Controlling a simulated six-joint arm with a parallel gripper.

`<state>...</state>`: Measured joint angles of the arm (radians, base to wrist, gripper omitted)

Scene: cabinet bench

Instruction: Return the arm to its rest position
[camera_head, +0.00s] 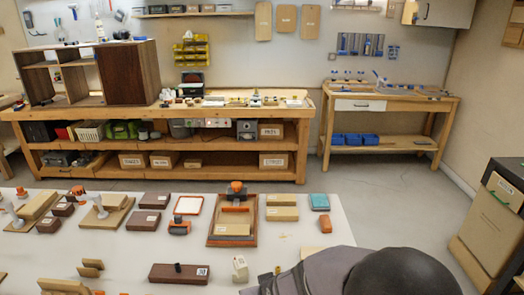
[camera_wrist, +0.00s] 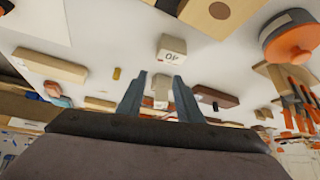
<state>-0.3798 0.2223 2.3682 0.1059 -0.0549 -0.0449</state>
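My gripper (camera_wrist: 159,82) shows in the wrist view as two blue-grey fingers standing apart with a gap between them. It looks open. A small pale block (camera_wrist: 161,92) shows in the gap, apparently beyond the fingers; I cannot tell its exact distance. A white labelled block (camera_wrist: 172,49) lies just past the fingertips, and a small brass piece (camera_wrist: 117,73) is to their left. In the head view my dark arm (camera_head: 400,272) fills the bottom right over the front edge of the white table (camera_head: 335,232). The fingers are hidden there.
The white table holds several blocks and a brown-framed tray (camera_head: 212,239). A brown box (camera_head: 180,273) and a small cream block (camera_head: 240,268) lie near its front. Behind, across open floor (camera_head: 390,200), stand a wooden workbench (camera_head: 308,122) and a smaller bench (camera_head: 440,103). Drawers (camera_head: 490,225) stand at right.

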